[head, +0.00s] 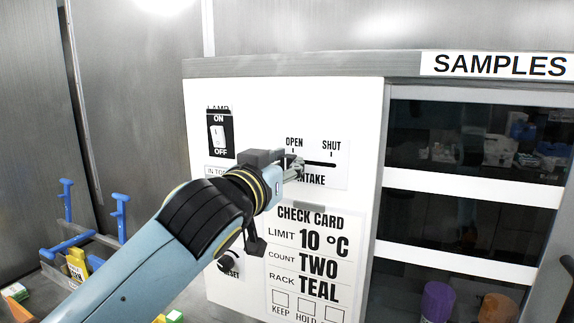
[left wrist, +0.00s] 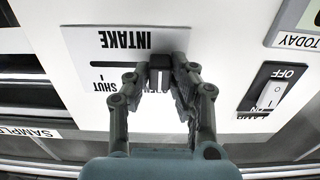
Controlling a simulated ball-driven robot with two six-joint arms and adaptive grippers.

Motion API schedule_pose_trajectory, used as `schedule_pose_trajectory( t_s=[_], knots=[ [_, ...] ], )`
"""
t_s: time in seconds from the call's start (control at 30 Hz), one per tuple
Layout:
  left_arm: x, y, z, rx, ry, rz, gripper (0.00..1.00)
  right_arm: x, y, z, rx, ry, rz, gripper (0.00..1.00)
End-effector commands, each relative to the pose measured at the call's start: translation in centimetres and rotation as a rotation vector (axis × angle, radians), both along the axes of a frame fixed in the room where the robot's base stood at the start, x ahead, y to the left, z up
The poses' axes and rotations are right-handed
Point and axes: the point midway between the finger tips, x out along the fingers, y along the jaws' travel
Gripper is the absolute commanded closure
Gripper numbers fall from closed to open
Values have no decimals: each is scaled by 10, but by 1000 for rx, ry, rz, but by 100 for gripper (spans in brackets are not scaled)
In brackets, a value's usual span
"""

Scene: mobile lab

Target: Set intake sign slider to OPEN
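The intake sign slider is on a white panel (head: 325,178) marked OPEN at left and SHUT at right. Its dark slot (head: 322,164) shows toward SHUT; the OPEN end is behind my left gripper (head: 297,166). In the left wrist view, which is upside down, the slider knob (left wrist: 160,75) stands at the OPEN lettering, which it and the fingers partly cover. The fingertips of my left gripper (left wrist: 161,79) are on both sides of the knob and look closed against it. My right gripper is not in view.
A lamp switch (head: 218,137) is left of the slider. A check card (head: 308,262) hangs below, with a reset knob (head: 229,263) beside it. A glass-fronted SAMPLES cabinet (head: 470,196) is at right. A rack with blue handles (head: 67,243) is at lower left.

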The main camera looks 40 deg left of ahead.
Motion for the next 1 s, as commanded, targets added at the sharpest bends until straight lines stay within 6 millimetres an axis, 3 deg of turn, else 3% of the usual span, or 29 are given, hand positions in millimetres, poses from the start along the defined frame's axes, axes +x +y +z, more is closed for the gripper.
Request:
schedule_pose_trajectory(
  t_s=[0.03, 0.17, 0.37, 0.47, 0.8, 1.0],
  knots=[
    [0, 1, 1, 3, -1, 2, 74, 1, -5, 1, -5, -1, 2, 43],
    [0, 0, 1, 2, -1, 2, 57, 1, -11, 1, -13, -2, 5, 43],
    [0, 0, 1, 1, -1, 1, 56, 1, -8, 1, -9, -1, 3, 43],
    [-2, 0, 0, 1, -1, 1, 56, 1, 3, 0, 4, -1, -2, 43],
    [-53, -11, -1, 0, 2, 2, 56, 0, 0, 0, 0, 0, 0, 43],
    [-72, -16, 0, 1, -1, 2, 56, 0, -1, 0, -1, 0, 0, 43]
  ],
)
